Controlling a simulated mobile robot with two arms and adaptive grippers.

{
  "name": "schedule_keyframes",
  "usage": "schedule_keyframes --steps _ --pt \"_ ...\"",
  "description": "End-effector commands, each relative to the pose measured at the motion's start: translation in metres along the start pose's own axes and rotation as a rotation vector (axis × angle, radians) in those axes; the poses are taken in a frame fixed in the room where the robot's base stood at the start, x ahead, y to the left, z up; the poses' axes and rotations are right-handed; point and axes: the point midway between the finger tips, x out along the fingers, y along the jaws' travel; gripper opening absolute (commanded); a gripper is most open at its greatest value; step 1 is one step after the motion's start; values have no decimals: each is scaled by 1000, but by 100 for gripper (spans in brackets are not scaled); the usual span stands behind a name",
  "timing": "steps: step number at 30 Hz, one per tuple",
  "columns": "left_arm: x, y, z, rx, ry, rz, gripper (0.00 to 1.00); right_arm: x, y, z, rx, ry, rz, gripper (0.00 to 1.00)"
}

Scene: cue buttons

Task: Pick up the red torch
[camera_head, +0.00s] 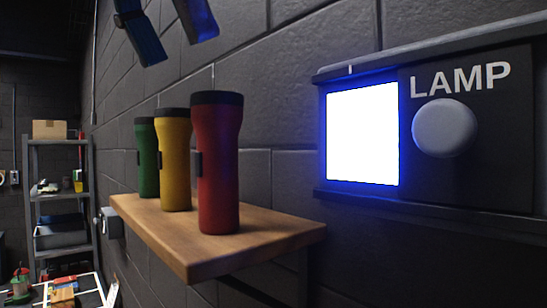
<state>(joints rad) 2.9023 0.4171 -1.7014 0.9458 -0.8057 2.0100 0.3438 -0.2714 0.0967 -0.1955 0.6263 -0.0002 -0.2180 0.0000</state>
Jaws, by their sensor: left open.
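The red torch (217,165) stands upright on a wooden wall shelf (262,240), at its near right end, with a black cap on top. A yellow torch (176,165) and a green torch (147,160) stand upright behind it in a row to the left. My left gripper (179,46) shows at the top edge, only its two dark, blue-lit fingers in view. The fingers are apart with nothing between them, above the torches and touching none. My right gripper is not in view.
A wall panel marked LAMP (480,170) carries a round grey button (444,128) beside a brightly lit screen (362,134). The dark block wall runs close behind the shelf. A storage rack (60,190) and a cluttered table (88,290) stand at the far left.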

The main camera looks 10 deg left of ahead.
Motion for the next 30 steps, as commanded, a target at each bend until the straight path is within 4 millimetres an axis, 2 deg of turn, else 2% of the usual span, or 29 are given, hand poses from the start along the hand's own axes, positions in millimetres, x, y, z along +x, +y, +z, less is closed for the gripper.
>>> schedule_keyframes --steps 2,5,9,13,18,24,30 --pt "-6 1 -3 -9 -15 13 72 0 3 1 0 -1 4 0" --pt "1 1 -3 -8 -12 15 72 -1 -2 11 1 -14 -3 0" --pt "18 1 -2 -6 -13 12 72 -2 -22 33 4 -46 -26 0" --pt "39 1 -2 -5 -10 13 72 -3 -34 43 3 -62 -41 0" --pt "66 2 -2 -9 -14 14 72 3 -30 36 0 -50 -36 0" --pt "78 2 -1 -10 -19 15 72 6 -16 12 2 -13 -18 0" --pt "99 0 6 -8 -14 13 72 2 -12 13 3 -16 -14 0"
